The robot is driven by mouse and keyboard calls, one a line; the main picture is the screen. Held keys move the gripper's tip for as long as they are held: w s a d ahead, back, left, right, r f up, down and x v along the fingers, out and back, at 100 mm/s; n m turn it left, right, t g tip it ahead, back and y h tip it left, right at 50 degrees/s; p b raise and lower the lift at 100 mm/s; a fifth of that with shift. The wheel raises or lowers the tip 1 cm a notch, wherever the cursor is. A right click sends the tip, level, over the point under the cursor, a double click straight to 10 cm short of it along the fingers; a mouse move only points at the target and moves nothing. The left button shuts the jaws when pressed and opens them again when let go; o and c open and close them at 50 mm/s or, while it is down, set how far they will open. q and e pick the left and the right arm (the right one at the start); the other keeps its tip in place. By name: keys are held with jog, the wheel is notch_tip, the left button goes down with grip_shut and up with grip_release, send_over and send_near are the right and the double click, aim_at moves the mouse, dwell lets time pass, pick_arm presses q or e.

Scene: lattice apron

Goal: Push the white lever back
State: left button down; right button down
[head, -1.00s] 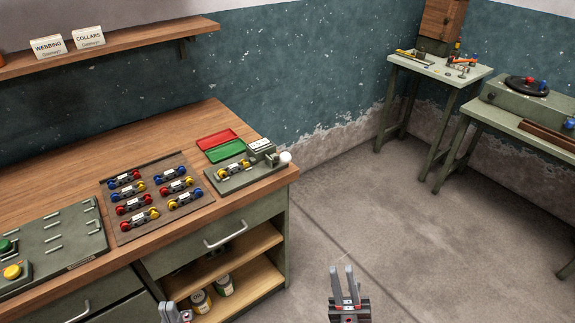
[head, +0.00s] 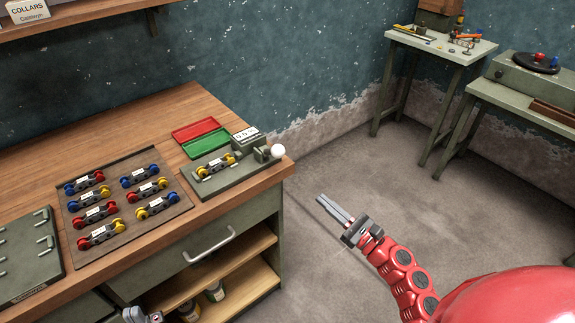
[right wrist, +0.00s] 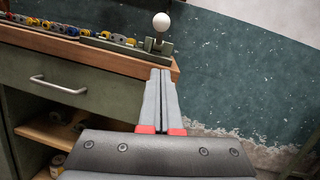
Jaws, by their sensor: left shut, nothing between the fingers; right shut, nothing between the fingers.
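The white lever is a round white knob (head: 277,151) at the right end of a small grey-green device (head: 225,178) at the bench's right corner. A piece with yellow ends (head: 229,160) sits on the device. In the right wrist view the knob (right wrist: 161,21) stands just beyond and above my fingertips. My right gripper (head: 322,201) is shut and empty, in front and to the right of the bench corner, apart from the knob. It also shows in the right wrist view (right wrist: 161,75). My left gripper (head: 130,314) is shut and empty at the bottom edge, mostly cut off.
A dark tray (head: 70,218) of several coloured pieces lies left of the device. A red tray (head: 195,129) and a green tray (head: 205,143) lie behind it. The bench's drawer front (head: 180,262) is below. Open floor (head: 340,170) lies to the right.

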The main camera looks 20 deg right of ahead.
jog(key=p, duration=0.4)
send_near(271, 151)
jog(key=w+f, duration=0.4)
jog(key=r+p, duration=0.1)
jog(key=w+r+p, duration=0.1)
jog(key=shift+w+a+r, duration=0.1)
jog(key=shift+a+r, duration=0.1)
jog(key=shift+r, duration=0.1)
